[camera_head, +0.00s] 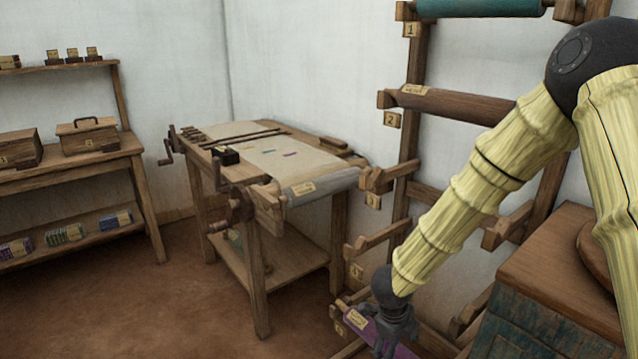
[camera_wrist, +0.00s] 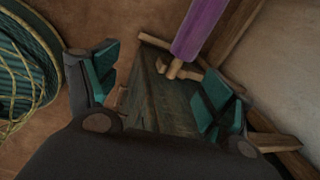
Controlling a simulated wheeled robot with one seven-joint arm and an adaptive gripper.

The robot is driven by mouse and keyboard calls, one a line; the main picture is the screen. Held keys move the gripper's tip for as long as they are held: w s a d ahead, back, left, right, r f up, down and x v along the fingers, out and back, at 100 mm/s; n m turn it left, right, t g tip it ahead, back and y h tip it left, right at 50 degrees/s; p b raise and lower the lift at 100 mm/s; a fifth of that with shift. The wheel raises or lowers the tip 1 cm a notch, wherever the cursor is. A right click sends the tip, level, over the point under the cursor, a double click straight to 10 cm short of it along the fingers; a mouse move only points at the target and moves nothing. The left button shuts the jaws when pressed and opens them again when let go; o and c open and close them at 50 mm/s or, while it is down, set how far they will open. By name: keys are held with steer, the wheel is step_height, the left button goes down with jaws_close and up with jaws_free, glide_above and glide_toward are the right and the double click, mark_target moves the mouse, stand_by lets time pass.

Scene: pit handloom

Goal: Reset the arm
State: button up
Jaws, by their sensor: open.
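My gripper (camera_head: 388,342) hangs at the end of my yellow-sleeved arm, low at the right of the head view, in front of the rack's lowest roll. In the wrist view my gripper (camera_wrist: 160,90) shows two teal-padded fingers spread wide apart. Nothing is between the fingers. The fingertips' exact distance to the rack cannot be told.
A wooden rack (camera_head: 412,130) holds a teal roll (camera_head: 480,8), a brown roll (camera_head: 455,104) and a purple roll (camera_wrist: 200,25). A loom table (camera_head: 265,225) stands mid-room. A chest (camera_head: 560,275) is at right, shelves (camera_head: 75,160) at left. A striped basket (camera_wrist: 25,70) is at left in the wrist view. Floor (camera_head: 150,300) is clear.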

steer(key=s+d+f+n+h, duration=0.1)
steer(key=s+d+f+n, duration=0.2)
steer(key=s+f+n, duration=0.4)
steer(key=s+d+f+n+h, duration=0.1)
steer(key=s+d+f+n, duration=0.3)
steer(key=s+f+n, duration=0.3)
steer(key=s+a+f+n+y, duration=0.1)
steer(key=s+f+n, duration=0.25)
steer(key=s, duration=0.35)
steer(key=s+a+f+n+g+y, duration=0.1)
steer(key=s+f+n+y, duration=0.1)
steer(key=s+n, duration=0.35)
steer(key=s+a+f+n+y, duration=0.1)
steer(key=s+f+n, duration=0.25)
steer(key=s, duration=0.45)
step_height(320, 180, down, 10)
steer(key=b, duration=1)
step_height(320, 180, up, 30)
steer(key=p, duration=2.9)
steer(key=shift+w+p, duration=0.3)
steer(key=shift+p, duration=0.1)
